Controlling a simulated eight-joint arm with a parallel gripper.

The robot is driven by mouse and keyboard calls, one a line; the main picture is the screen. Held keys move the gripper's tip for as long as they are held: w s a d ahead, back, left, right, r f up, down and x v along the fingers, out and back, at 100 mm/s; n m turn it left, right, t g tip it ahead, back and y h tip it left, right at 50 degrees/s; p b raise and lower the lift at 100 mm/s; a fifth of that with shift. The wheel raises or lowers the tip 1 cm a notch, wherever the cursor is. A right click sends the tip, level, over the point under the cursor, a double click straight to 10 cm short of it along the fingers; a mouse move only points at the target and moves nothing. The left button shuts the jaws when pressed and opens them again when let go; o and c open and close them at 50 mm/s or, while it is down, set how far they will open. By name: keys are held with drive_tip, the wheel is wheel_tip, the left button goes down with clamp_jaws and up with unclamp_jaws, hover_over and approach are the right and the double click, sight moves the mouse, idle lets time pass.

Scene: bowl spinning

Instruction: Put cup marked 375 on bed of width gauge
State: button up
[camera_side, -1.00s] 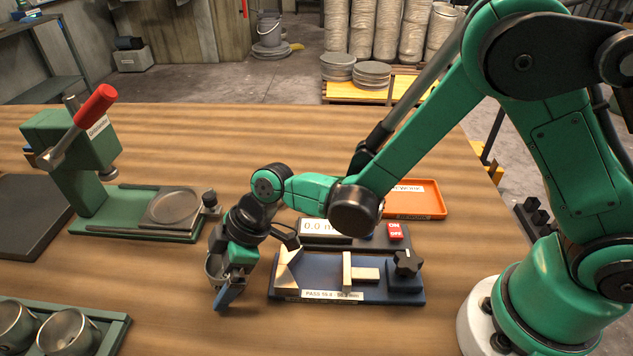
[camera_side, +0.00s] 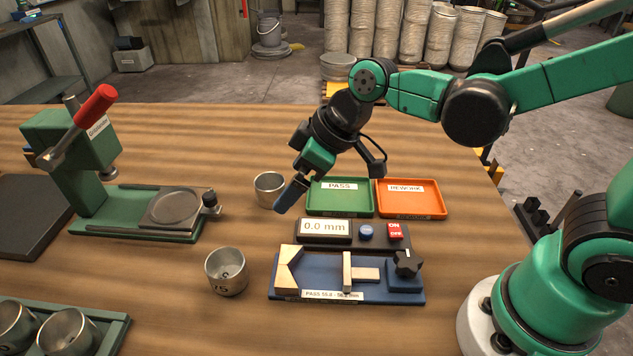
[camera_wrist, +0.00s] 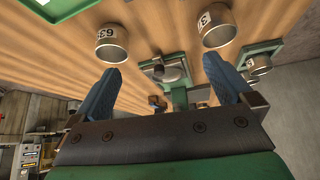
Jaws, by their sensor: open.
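A metal cup (camera_side: 227,271) stands upright on the table left of the width gauge; its partly readable mark appears to end in 75. It seems to be the right-hand cup (camera_wrist: 213,25) in the wrist view, whose visible mark starts with 3. The width gauge has a blue bed (camera_side: 325,276) with a V-block, a sliding jaw and a black knob; the bed is empty. My gripper (camera_side: 289,195) is open and empty, in the air behind the gauge's left end. It also shows in the wrist view (camera_wrist: 172,88), its fingers apart.
Another cup (camera_side: 269,189), its mark perhaps 639, stands behind, close to my gripper. The gauge display (camera_side: 325,228) reads 0.0 mm. Green PASS (camera_side: 341,208) and orange REWORK (camera_side: 411,210) trays lie empty behind it. A green ovalometer (camera_side: 135,222) stands left; a tray (camera_side: 115,327) of cups front left.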

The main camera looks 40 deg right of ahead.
drive_tip(key=s+d+r+m+t+h, duration=0.2)
drive_tip(key=s+d+m, duration=0.3)
drive_tip(key=d, duration=0.5)
drive_tip(key=shift+r+m+h, duration=0.15)
drive_tip(key=shift+m+h, duration=0.55)
drive_tip(key=shift+m, duration=0.3)
drive_tip(key=shift+s, duration=0.1)
drive_tip(key=n+g+y, duration=0.4)
drive_tip(key=n+y, duration=0.2)
drive_tip(key=n, duration=0.7)
approach(220, 272)
drive_tip(key=shift+a+f, duration=0.25)
drive_tip(key=shift+a, duration=0.6)
drive_tip(key=shift+s+a+f+n+g, duration=0.1)
drive_tip(key=shift+a+f+n+g, duration=0.2)
drive_tip(key=shift+a+f+g, duration=0.15)
drive_tip(key=shift+x, duration=2.6)
